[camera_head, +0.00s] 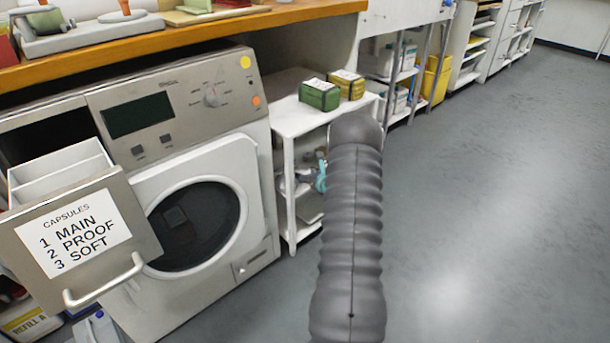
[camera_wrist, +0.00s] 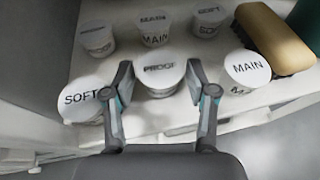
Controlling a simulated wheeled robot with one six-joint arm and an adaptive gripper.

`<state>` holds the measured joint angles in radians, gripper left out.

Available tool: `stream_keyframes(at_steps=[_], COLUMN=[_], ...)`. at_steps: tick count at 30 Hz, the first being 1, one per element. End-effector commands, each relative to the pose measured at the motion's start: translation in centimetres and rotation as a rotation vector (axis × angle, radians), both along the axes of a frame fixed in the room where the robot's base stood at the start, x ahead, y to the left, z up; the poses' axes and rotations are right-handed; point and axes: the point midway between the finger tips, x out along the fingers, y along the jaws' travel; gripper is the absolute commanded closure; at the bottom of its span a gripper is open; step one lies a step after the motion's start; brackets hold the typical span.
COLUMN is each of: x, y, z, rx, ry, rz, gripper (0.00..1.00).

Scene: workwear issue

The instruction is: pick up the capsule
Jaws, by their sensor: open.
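In the wrist view my gripper (camera_wrist: 158,68) is open, with one finger on each side of a white cup-like capsule marked PROOF (camera_wrist: 160,75). I cannot tell whether either finger touches it. A capsule marked SOFT (camera_wrist: 84,98) is left of the left finger, and one marked MAIN (camera_wrist: 247,71) is right of the right finger. Behind stand another MAIN capsule (camera_wrist: 153,28), another SOFT capsule (camera_wrist: 208,20) and a white capsule with blurred lettering (camera_wrist: 97,35). In the head view my arm largely hides the gripper (camera_head: 321,177) at the white shelf unit.
A wooden-backed brush (camera_wrist: 276,38) lies right of the capsules. The washing machine (camera_head: 190,110) has an open drawer (camera_head: 80,225) labelled CAPSULES, 1 MAIN, 2 PROOF, 3 SOFT. Green (camera_head: 319,95) and yellow (camera_head: 347,84) boxes stand on the shelf unit (camera_head: 290,118). Floor at right is clear.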

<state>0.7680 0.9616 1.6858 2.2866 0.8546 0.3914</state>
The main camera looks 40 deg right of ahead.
Motion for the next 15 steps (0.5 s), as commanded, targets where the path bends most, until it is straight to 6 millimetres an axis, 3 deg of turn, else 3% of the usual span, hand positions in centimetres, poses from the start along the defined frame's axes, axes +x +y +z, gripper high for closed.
stream_keyframes(at_steps=[4,12,15], x=[1.29,1.51,1.50], y=[-0.22,-0.26,-0.26], z=[-0.44,-0.48,-0.48], rx=[-0.001,0.000,0.000], ry=[0.000,0.000,0.000], rz=[-0.001,-0.001,-0.001], gripper=[0.43,0.43,0.68])
